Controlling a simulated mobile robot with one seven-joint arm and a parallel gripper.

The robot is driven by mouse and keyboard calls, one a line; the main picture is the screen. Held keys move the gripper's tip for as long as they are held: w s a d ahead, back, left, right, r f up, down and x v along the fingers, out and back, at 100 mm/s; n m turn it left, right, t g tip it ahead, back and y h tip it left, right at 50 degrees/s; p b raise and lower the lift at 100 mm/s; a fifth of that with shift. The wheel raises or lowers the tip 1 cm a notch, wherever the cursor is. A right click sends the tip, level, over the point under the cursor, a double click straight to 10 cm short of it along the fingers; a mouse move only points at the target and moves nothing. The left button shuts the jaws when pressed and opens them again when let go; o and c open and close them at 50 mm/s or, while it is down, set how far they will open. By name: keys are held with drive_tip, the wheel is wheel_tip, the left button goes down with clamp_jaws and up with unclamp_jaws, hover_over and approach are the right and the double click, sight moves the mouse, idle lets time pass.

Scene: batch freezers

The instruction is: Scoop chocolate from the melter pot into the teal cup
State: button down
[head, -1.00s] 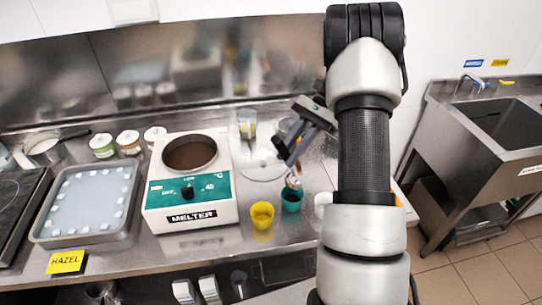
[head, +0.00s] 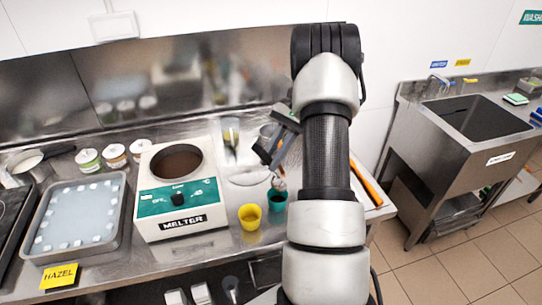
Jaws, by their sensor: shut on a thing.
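The white and teal melter (head: 160,205) stands on the counter, with dark brown chocolate in its round pot (head: 178,162). The teal cup (head: 277,203) stands upright to its right, beside a yellow cup (head: 249,218). My gripper (head: 270,163) is above and behind the teal cup, angled down to the left. It is shut on a small scoop (head: 280,184), whose metal-looking end is at or just above the teal cup's rim. I cannot tell whether it touches the cup or holds chocolate. The cup's inside is too small to read.
A tray (head: 42,247) with white pieces and several small tubs (head: 88,160) are at the left. A yellow HAZEL card (head: 59,276) hangs at the front edge. A steel sink (head: 480,120) is at the right.

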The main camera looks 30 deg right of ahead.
sight(264, 161)
drive_tip(key=a+h, duration=0.2)
drive_tip(key=s+a+f+h, duration=0.1)
drive_tip(key=a, duration=0.1)
drive_tip(key=shift+t, duration=0.4)
drive_tip(key=s+a+f+t+h+b, duration=0.1)
drive_tip(key=a+f+t+h+b, duration=0.1)
drive_tip(key=a+f+h, duration=0.3)
drive_tip(key=shift+s+a+f+h+b, duration=0.2)
drive_tip(key=shift+a+f+h+b, duration=0.35)
drive_tip(key=shift+h, duration=1.65)
drive_tip(key=shift+r, duration=0.15)
